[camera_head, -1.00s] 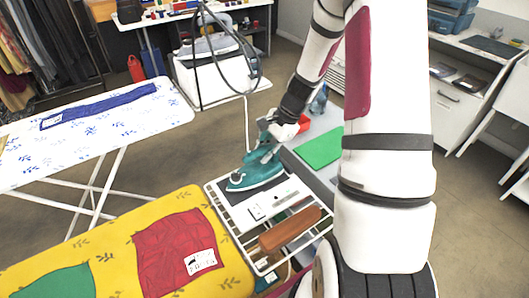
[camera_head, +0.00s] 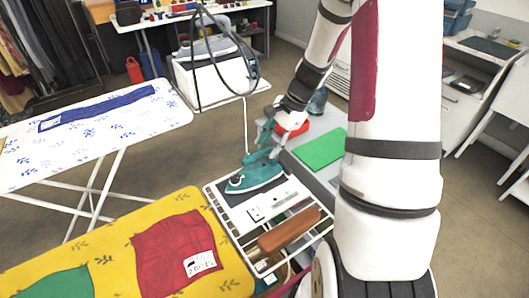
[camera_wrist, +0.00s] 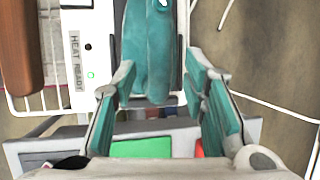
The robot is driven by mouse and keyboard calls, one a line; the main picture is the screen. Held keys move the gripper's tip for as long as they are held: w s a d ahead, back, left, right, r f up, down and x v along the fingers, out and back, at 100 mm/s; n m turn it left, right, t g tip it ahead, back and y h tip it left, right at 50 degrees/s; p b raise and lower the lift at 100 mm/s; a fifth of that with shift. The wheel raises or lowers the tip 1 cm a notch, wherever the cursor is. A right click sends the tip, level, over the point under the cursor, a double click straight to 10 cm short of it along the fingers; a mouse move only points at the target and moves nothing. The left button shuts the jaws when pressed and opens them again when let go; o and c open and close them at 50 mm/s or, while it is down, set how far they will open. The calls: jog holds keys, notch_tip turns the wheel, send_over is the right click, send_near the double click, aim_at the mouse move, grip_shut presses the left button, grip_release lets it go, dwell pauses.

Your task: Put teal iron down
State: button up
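The teal iron (camera_head: 255,180) rests flat on the dark pad at the far left part of a white wire-framed rest (camera_head: 219,213). In the wrist view the iron (camera_wrist: 148,50) lies just ahead of and between my fingers. My gripper (camera_head: 268,140) is over the back of the iron, its teal fingers spread. In the wrist view my gripper (camera_wrist: 161,78) is open, with a gap on each side of the iron's body. Whether a fingertip still touches the iron cannot be told.
A brown wooden block (camera_head: 290,231) lies on the rest beside a white "HEAT READY" panel (camera_wrist: 80,60). A green mat (camera_head: 320,149) is to the right. A yellow board with a red cloth (camera_head: 175,245) is at the left front. Another iron (camera_head: 208,48) stands behind.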

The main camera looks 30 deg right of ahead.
jog(key=s+a+r+n, duration=0.2)
jog(key=s+r+n, duration=0.1)
jog(key=r, duration=0.9)
jog(key=s+a+r+n+t+h, duration=0.1)
jog(key=s+a+r+n+h, duration=0.1)
jog(key=s+a+r+n, duration=0.3)
jog(key=s+a+r+n+t+h, duration=0.1)
jog(key=s+a+r+n, duration=0.4)
jog(key=s, duration=0.8)
jog(key=a+n+h, duration=0.1)
jog(key=a+n, duration=0.2)
jog(key=n, duration=0.1)
jog(key=shift+s+a+r+n, duration=0.2)
jog(key=shift+s+n, duration=0.1)
jog(key=shift+n, duration=0.1)
